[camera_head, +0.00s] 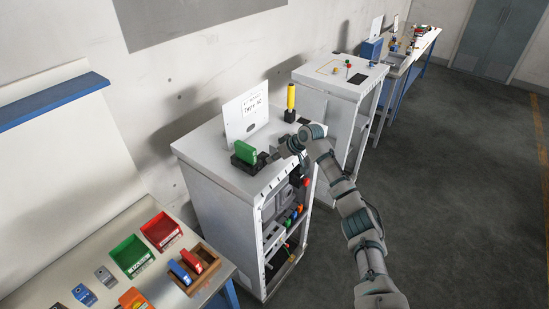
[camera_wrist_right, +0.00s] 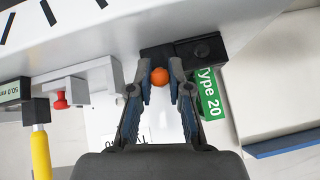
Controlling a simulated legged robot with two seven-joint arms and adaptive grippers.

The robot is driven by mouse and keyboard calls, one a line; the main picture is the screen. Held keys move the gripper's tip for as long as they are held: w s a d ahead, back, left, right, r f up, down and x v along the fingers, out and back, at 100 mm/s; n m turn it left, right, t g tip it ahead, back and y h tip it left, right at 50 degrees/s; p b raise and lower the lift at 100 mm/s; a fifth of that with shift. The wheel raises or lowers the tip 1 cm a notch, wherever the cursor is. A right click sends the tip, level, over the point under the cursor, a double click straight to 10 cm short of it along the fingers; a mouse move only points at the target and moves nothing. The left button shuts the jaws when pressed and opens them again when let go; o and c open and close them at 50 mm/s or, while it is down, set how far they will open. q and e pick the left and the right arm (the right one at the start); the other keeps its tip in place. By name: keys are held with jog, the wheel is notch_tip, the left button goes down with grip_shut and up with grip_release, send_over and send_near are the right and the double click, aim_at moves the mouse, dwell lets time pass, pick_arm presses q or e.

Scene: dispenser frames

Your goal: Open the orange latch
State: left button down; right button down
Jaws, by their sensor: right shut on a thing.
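The orange latch (camera_wrist_right: 159,76) shows as a round orange knob in the right wrist view, in front of a black holder (camera_wrist_right: 205,48). My right gripper (camera_wrist_right: 160,88) has its two fingers on either side of the knob and is shut on it. In the head view my right gripper (camera_head: 276,155) is at the top front of the grey cabinet (camera_head: 205,155), just right of a green block (camera_head: 245,152) in a black holder. The latch is hidden behind the gripper there. The green block, marked "Type 20" (camera_wrist_right: 209,98), also shows in the wrist view. My left gripper is not in view.
A white sign (camera_head: 245,115) and a yellow cylinder (camera_head: 291,97) stand on the cabinet top. A red button (camera_wrist_right: 60,100) is left of the gripper in the wrist view. A table with red (camera_head: 161,231) and green (camera_head: 131,256) bins stands at lower left. The floor at right is clear.

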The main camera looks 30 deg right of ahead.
jog(key=shift+r, duration=0.1)
dwell(0.3)
jog(key=c, duration=1.1)
grip_release()
jog(key=shift+w, duration=0.1)
jog(key=shift+w+d, duration=0.1)
jog(key=shift+d, duration=0.05)
jog(key=v, duration=1.1)
jog(key=shift+d+r, duration=0.15)
jog(key=shift+d, duration=0.1)
